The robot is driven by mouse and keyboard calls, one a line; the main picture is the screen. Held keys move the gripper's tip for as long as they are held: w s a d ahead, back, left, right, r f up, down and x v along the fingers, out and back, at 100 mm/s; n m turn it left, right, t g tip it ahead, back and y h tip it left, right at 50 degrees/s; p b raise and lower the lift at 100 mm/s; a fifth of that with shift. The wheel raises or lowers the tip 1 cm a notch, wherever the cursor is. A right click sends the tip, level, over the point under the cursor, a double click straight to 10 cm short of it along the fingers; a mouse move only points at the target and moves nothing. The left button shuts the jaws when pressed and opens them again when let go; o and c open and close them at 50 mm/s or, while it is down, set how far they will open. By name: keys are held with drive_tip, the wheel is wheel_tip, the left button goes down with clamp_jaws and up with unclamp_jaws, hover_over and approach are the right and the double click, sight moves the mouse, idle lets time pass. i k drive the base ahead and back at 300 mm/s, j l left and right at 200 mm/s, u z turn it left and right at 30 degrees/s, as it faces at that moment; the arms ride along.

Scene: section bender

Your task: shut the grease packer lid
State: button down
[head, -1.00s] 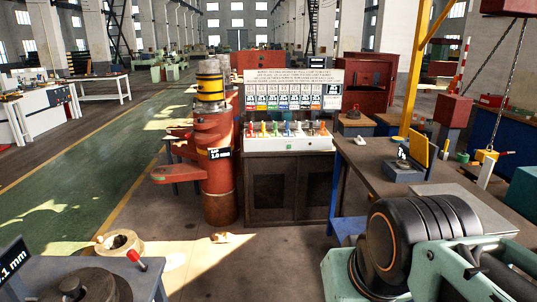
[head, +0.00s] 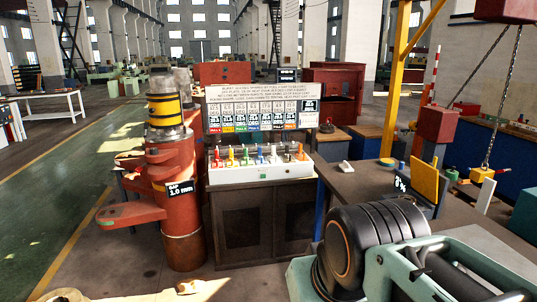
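A small unit with a yellow flap (head: 425,179) stands on the dark-topped bench at the right in the head view. I take it to be the grease packer with its lid. The yellow flap stands up steeply, so the lid looks open. A small display reading "0%" (head: 401,184) is at its left. I cannot make out my gripper's fingertips in this view.
A cabinet with a row of coloured levers (head: 255,160) stands at the centre. A red column (head: 180,205) with a "GAP 1.0 mm" sign stands left of it. A yellow post (head: 397,90) and hanging chain (head: 503,100) rise behind the bench (head: 345,181). The green aisle at left is open.

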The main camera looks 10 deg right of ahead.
sight(424, 177)
drive_tip(key=i, duration=1.2)
drive_tip(key=i+z, duration=0.3)
drive_tip(key=i, duration=0.2)
drive_tip(key=i+j+z, duration=0.15)
drive_tip(key=i+z, duration=0.2)
drive_tip(key=i, duration=0.15)
